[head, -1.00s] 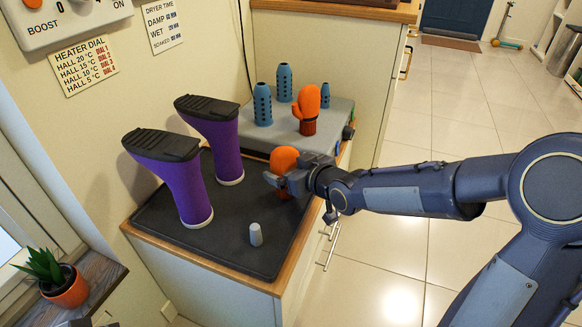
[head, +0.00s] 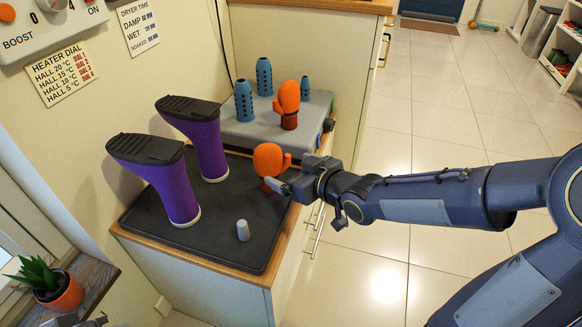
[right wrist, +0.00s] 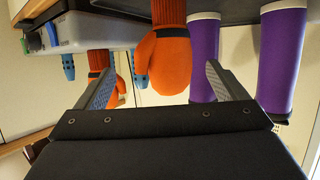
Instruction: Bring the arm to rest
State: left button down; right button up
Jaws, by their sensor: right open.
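My right gripper (head: 282,185) is beside the nearer orange mitten (head: 270,160), at the right edge of the dark mat (head: 262,233). In the right wrist view its two fingers (right wrist: 160,85) are spread, with nothing held between them. The same mitten also shows in the right wrist view (right wrist: 165,62), ahead of the fingers and upside down in the picture. It stands upright on the mat. My left gripper is not clearly in view; only a small grey part shows at the bottom left edge of the head view.
Two purple boots (head: 170,185) stand inverted on the mat. A grey dryer (head: 255,137) behind holds a second orange mitten (head: 287,103) and several blue posts (head: 264,76). A small grey peg (head: 243,230) stands on the mat. A potted plant (head: 66,292) is at lower left. Open floor (head: 380,270) lies right.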

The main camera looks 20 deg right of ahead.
jog(key=s+d+m+g+h, duration=0.3)
jog(key=s+d+m, duration=0.3)
jog(key=s, duration=0.6)
jog(key=s+f+g+y, duration=0.1)
jog(key=s+g, duration=0.3)
jog(key=s, duration=0.9)
notch_tip(320, 180, up, 38)
jog(key=p, duration=3.8)
jog(key=shift+a+m+p, duration=0.3)
jog(key=shift+a+p, duration=0.05)
jog(key=shift+a, duration=0.05)
jog(key=shift+f, duration=0.1)
